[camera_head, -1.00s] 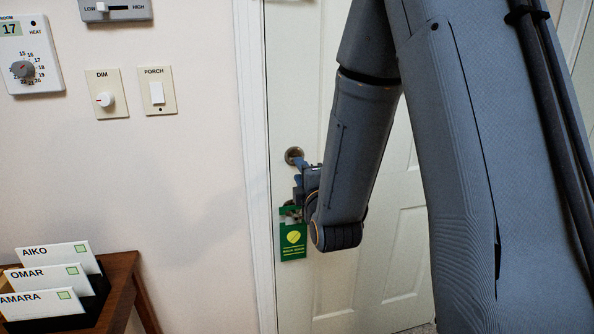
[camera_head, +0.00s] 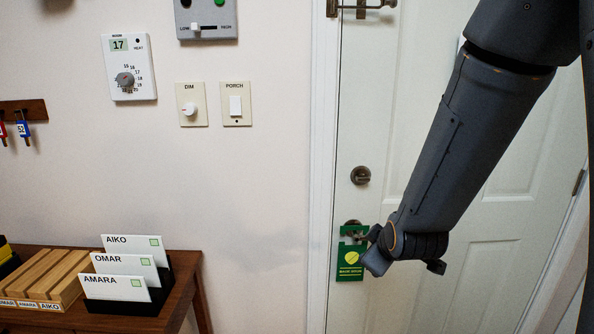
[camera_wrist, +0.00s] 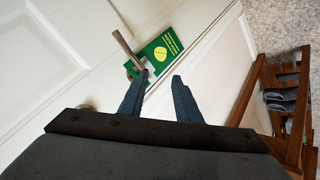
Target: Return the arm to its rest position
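My gripper (camera_wrist: 158,95) shows in the wrist view with its two fingers apart and nothing between them. In the head view my gripper (camera_head: 374,255) is at the door, just right of the green hanger, and its fingers are partly hidden by my wrist. The green door hanger (camera_head: 350,272) with a yellow disc hangs at the door handle (camera_head: 352,227). In the wrist view the hanger (camera_wrist: 160,52) is beyond the fingertips, and the handle bar (camera_wrist: 124,44) runs beside it. My arm reaches down from the upper right.
The white door (camera_head: 450,290) has a deadbolt (camera_head: 360,175) above the handle. The wall left of it holds a thermostat (camera_head: 128,68), dimmer (camera_head: 192,104) and porch switch (camera_head: 236,104). A wooden table (camera_head: 185,300) with name cards (camera_head: 130,287) stands lower left.

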